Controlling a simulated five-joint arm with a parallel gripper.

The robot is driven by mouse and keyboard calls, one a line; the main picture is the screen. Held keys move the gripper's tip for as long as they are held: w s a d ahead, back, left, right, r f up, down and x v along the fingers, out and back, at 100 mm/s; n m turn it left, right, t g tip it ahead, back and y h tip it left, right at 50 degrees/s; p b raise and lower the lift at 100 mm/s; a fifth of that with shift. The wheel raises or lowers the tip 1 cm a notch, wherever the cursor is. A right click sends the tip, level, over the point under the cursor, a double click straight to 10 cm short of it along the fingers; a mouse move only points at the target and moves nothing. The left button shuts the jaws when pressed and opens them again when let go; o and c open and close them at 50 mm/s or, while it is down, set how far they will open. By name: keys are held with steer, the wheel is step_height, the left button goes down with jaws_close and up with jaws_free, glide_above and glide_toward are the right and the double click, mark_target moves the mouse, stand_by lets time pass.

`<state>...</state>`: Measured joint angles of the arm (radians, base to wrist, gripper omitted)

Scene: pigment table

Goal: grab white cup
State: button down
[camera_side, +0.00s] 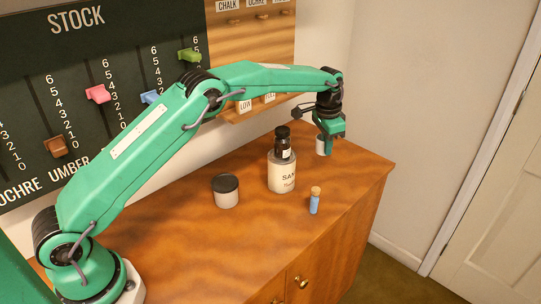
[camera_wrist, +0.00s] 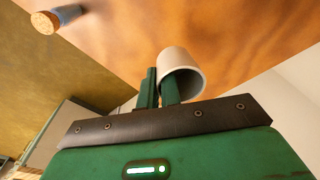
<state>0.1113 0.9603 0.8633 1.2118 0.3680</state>
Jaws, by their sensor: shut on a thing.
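The white cup (camera_side: 321,147) is at the far right end of the cabinet top, under my gripper (camera_side: 331,137). In the wrist view the cup (camera_wrist: 183,62) shows its open mouth towards the camera. My gripper (camera_wrist: 158,88) is shut on the cup's wall, with one green finger inside the mouth and the other outside on the left. I cannot tell whether the cup's base touches the wood.
A black-lidded jar (camera_side: 226,192) and a corked blue vial (camera_side: 314,203) stand nearer. The stock board (camera_side: 85,75) is behind. The cabinet's right edge is close.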

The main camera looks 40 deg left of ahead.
steer(key=shift+s+d+r, duration=0.35)
steer(key=shift+d+r, duration=0.05)
steer(key=shift+d, duration=0.15)
steer(key=shift+s+d+r, duration=0.35)
steer(key=shift+d+r, duration=0.05)
steer(key=shift+d, duration=0.15)
